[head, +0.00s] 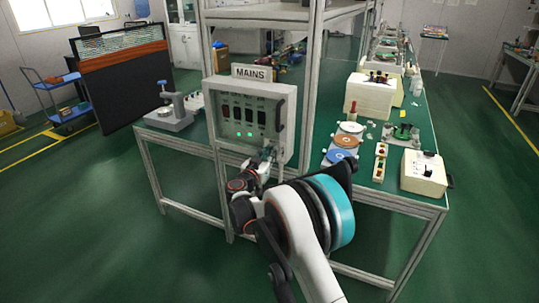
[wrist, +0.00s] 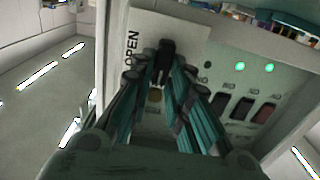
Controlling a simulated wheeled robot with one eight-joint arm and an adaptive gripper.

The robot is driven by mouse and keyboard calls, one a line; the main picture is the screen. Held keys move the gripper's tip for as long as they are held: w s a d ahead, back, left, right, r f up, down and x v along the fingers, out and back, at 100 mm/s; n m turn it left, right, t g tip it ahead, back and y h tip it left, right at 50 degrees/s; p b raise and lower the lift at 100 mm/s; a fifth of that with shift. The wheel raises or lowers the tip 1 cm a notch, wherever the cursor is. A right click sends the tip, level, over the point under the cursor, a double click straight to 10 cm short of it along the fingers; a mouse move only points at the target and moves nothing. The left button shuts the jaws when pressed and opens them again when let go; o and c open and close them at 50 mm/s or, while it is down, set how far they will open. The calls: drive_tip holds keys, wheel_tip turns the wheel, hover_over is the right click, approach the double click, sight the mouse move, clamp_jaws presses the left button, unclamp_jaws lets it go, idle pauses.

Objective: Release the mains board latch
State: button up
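The grey mains board (head: 290,100) stands on the near left end of the bench frame, under a white MAINS sign (head: 251,73). In the wrist view its face shows a black latch (wrist: 165,50) on a pale panel, beside the word OPEN. My gripper (head: 266,157) is at the lower right of the board in the head view, where its fingers are too small to read. In the wrist view my gripper (wrist: 164,68) has its teal fingers converging on both sides of the latch, with the tips seeming to touch it. The tips partly hide the latch.
Dark switches (wrist: 243,106) and green lamps (wrist: 239,67) sit on the board right of the latch. A frame post (head: 312,80) rises just right of the board. The green bench (head: 395,187) at right holds discs and a white control box (head: 424,175).

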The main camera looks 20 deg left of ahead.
drive_tip(key=shift+m, duration=0.4)
clamp_jaws()
drive_tip(key=shift+d+f+m+b, duration=0.15)
drive_tip(key=shift+d+f+m, duration=0.05)
drive_tip(key=shift+m, duration=2.65)
drive_tip(key=shift+d+f+m+b, duration=0.2)
drive_tip(key=shift+d+f+m, duration=0.05)
drive_tip(key=shift+m, duration=2.65)
drive_tip(key=shift+d+f+m+b, duration=0.15)
drive_tip(key=shift+d+f+m, duration=0.05)
drive_tip(key=shift+m, duration=2.65)
drive_tip(key=o, duration=0.8)
unclamp_jaws()
drive_tip(key=shift+c, duration=0.2)
drive_tip(key=shift+s, duration=0.1)
